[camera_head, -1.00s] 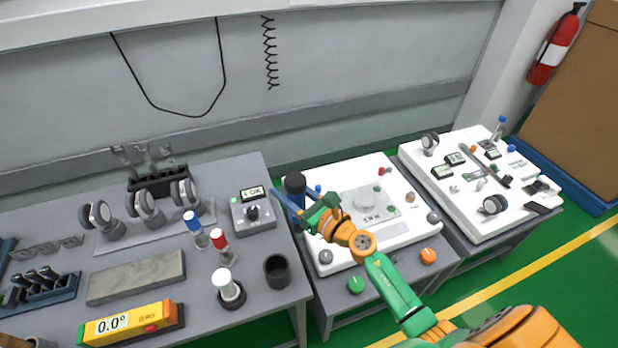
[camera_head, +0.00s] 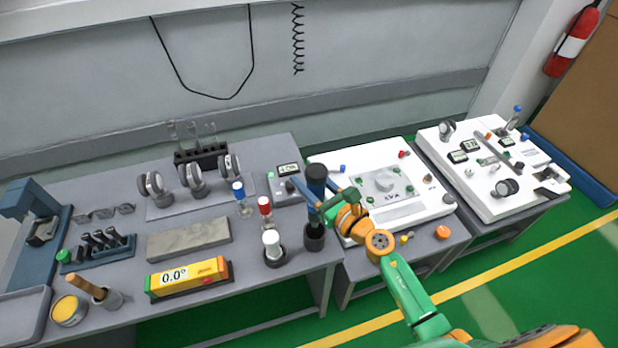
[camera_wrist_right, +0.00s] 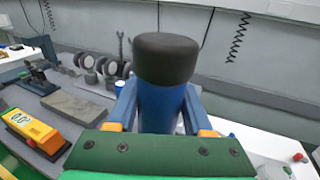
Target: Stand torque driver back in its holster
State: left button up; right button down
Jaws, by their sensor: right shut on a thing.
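The torque driver, with a black cap and blue body (camera_head: 316,188), is upright in my right gripper (camera_head: 327,203). In the right wrist view, the blue fingers of the right gripper (camera_wrist_right: 158,108) close on both sides of the driver's blue body (camera_wrist_right: 160,100), below its wide black cap. The holster, a dark round cup (camera_head: 314,240), stands near the right edge of the grey table. The driver's lower end lines up with the cup's mouth in the head view; I cannot tell whether it is inside or just above. My left gripper is not in view.
A white-topped cylinder (camera_head: 272,243) stands just left of the cup, with red-capped (camera_head: 265,205) and blue-capped (camera_head: 238,189) vials behind. A grey control box (camera_head: 284,178) is behind the driver. A white panel (camera_head: 400,208) lies to the right.

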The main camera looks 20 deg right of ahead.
notch_tip(320, 180, down, 10)
jog(key=b, duration=0.8)
jog(key=shift+r+b, duration=0.25)
jog(key=shift+b, duration=0.1)
jog(key=shift+f, duration=0.2)
grip_release()
dwell(0.4)
